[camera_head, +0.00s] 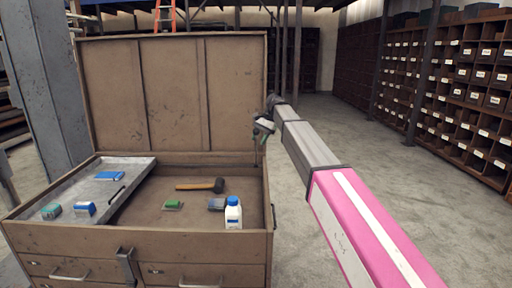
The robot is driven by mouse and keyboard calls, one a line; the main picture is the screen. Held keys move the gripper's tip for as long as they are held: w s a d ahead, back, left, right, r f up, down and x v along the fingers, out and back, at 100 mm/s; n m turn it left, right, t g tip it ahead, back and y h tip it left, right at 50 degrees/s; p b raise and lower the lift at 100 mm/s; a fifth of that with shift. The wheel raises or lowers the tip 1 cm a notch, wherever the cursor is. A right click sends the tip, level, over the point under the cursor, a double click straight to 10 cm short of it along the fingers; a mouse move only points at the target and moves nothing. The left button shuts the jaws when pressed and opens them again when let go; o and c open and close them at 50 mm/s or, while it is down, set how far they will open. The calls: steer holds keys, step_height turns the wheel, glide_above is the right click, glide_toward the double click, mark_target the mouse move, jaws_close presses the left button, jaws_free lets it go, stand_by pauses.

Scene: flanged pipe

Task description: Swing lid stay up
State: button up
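A brown chest (190,250) stands with its lid (175,95) raised upright at the back. My gripper (261,131) is at the lid's lower right edge, close above the chest's back right corner, at the end of my grey and pink arm. It is small and dark in the view, and I cannot tell whether its fingers are open or shut. I cannot make out the lid stay clearly; my gripper covers part of the area by the lid's right edge.
Inside the chest are a grey tray (75,192) with small blue and green items, a mallet (200,186), a green block (173,205) and a white bottle (233,213). A grey post (50,90) stands left. Shelves (450,90) line the right; floor (330,130) between is clear.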

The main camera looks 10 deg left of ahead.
mark_target(256, 148)
steer(key=shift+x, duration=1.9)
steer(key=shift+c, duration=0.3)
